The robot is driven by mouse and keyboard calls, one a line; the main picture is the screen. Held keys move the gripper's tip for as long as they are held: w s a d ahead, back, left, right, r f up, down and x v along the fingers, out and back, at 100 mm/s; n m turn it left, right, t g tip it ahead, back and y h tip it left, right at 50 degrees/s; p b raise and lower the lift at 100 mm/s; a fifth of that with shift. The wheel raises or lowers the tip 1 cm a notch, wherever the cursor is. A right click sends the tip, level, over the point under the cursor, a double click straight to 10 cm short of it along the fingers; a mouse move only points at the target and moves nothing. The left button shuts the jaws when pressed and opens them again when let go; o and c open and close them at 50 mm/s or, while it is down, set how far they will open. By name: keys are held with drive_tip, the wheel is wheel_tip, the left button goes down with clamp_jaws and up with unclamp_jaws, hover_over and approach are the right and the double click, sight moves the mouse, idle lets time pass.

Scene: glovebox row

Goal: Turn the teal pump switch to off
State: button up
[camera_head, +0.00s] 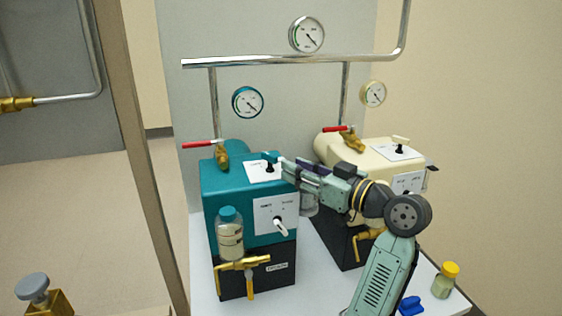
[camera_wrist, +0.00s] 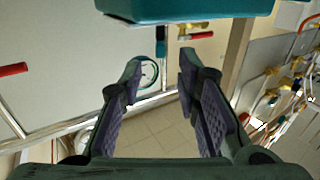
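The teal pump (camera_head: 222,186) stands on the white bench. Its top has a white panel with a small teal-tipped toggle (camera_head: 269,159) on a black base. Its front panel has a pale pointer knob (camera_head: 281,227), tilted down to the right. My gripper (camera_head: 284,165) is just right of the toggle, over the pump's top edge. The wrist view shows both fingers of my gripper (camera_wrist: 160,66) apart, with nothing clearly held. The teal pump (camera_wrist: 185,10) crosses the top of that view. Contact with the toggle and the panel lettering cannot be made out.
A cream pump (camera_head: 335,148) stands close on the right, partly behind my arm. A red-handled valve (camera_head: 200,144) and pipes rise behind the teal pump. A bottle (camera_head: 230,236) is at its front.

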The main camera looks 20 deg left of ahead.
drive_tip(key=v, duration=0.3)
drive_tip(key=shift+s+d, duration=0.15)
drive_tip(key=shift+d, duration=0.15)
idle(0.3)
